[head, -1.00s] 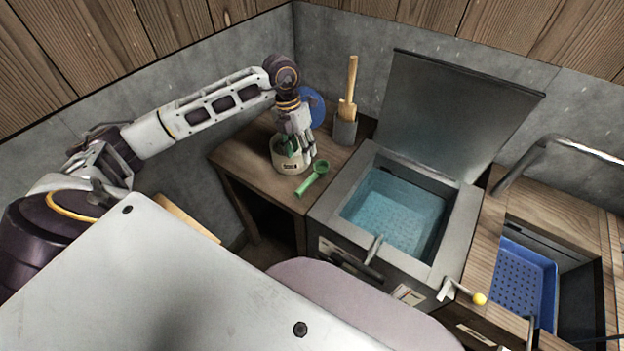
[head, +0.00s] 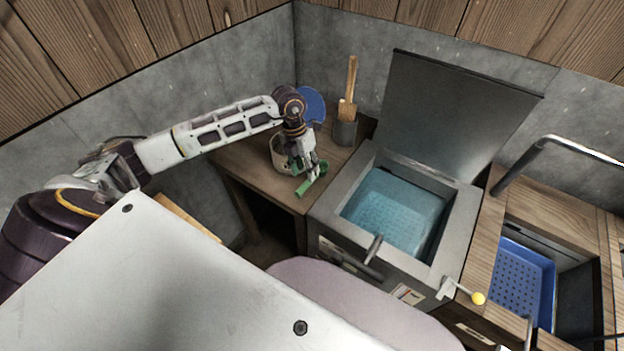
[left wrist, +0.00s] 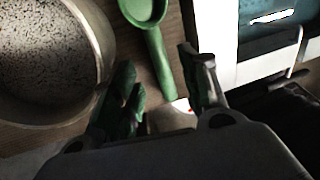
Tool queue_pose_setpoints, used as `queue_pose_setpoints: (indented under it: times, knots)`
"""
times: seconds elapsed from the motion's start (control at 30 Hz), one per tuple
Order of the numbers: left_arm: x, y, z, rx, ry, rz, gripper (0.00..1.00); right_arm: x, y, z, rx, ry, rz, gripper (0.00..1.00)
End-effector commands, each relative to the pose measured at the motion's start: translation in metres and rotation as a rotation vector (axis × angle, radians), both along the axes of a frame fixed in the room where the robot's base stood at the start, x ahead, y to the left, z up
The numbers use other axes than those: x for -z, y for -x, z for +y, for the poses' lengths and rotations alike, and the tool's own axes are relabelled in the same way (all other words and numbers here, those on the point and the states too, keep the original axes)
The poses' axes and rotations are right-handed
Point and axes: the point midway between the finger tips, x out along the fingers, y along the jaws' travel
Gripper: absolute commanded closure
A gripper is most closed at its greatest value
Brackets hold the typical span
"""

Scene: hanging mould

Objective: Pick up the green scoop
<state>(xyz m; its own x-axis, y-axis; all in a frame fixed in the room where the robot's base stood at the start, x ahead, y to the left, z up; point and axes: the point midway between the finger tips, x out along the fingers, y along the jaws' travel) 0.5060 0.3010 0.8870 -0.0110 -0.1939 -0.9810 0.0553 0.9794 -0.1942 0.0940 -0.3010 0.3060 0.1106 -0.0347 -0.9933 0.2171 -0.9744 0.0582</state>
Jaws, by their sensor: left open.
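The green scoop (head: 307,186) lies on the small wooden table, close to its front right corner; my left gripper partly covers it in the head view. In the left wrist view the scoop (left wrist: 157,55) has its round bowl at the top and its handle pointing down between my fingers. My left gripper (head: 306,170) is open and just above the scoop. In the left wrist view its fingertips (left wrist: 160,73) are on either side of the handle, with gaps visible. My right gripper is not in view.
A pale tub (head: 278,152) of speckled grains stands close left of the scoop. A grey holder (head: 345,132) with wooden tools is behind. The water-filled vat (head: 330,220) with its raised lid is close right. A blue perforated basket (head: 548,272) sits further right.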

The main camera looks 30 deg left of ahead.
Motion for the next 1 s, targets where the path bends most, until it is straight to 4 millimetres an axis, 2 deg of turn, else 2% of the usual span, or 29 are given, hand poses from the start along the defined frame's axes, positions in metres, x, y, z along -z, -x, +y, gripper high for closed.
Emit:
queue_pose_setpoints:
  times: [0.17, 0.33, 0.6, 0.77, 1.0]
  knots:
    - [0.006, 0.001, -0.002, 0.0, 0.001, 0.002, 0.56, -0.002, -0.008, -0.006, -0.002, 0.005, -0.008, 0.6]
    - [0.022, 0.003, -0.005, 0.002, 0.002, 0.003, 0.56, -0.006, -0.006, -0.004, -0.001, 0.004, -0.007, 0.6]
    - [0.047, 0.003, -0.009, 0.0, 0.0, 0.001, 0.56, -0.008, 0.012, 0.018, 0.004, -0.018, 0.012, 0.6]
    - [0.051, 0.003, -0.01, 0.0, -0.001, 0.001, 0.56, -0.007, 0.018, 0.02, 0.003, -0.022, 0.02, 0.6]
    - [0.051, 0.003, -0.01, 0.0, -0.001, 0.0, 0.56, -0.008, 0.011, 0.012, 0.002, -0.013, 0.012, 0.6]
